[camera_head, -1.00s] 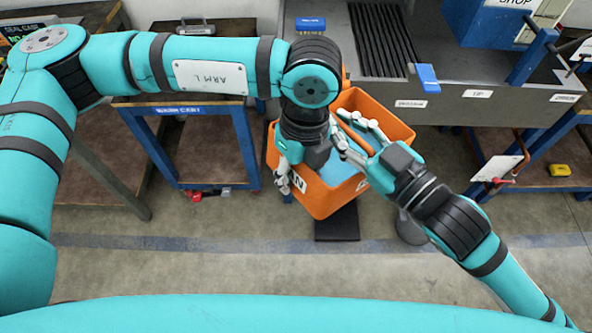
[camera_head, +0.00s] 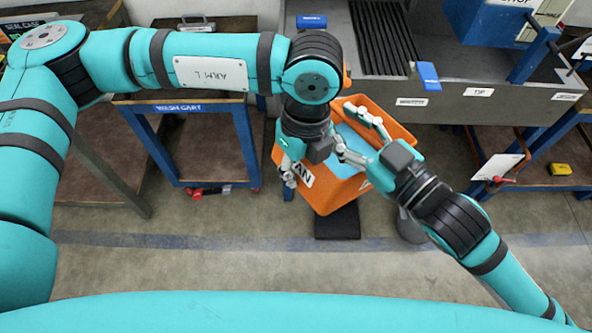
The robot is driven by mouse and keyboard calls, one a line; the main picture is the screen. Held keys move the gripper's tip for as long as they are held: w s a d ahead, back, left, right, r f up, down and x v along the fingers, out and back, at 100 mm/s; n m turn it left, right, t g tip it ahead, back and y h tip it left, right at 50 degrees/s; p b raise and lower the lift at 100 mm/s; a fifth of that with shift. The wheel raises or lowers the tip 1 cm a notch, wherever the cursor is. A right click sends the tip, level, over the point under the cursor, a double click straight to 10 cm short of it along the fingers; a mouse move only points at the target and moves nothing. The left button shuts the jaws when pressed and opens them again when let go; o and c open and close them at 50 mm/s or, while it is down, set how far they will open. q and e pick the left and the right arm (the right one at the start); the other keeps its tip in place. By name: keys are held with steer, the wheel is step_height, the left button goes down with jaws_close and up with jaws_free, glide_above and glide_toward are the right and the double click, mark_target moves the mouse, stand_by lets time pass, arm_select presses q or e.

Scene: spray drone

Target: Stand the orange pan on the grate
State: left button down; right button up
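The orange pan (camera_head: 332,199) is tilted, with a light blue surface inside and a white label on its near-left wall. It is above a dark base plate. My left gripper (camera_head: 290,172) points down at the pan's left corner. One finger shows outside the wall; the rest is hidden by its own palm, so I cannot tell if it grips. My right gripper (camera_head: 357,137) reaches in from the right over the pan, its fingers spread apart and nothing visibly between them. The grate (camera_head: 383,38) of dark slats is bare, at the back in the grey bench.
The grey bench (camera_head: 460,109) has a raised front edge with labels and blue clips. A blue wash cart (camera_head: 185,108) stands at the left. A blue box (camera_head: 490,27) sits at the back right. A cart with a yellow item (camera_head: 560,169) is at the right. The floor in front is open.

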steer(key=shift+s+a+r, duration=0.15)
steer(key=shift+r, duration=0.05)
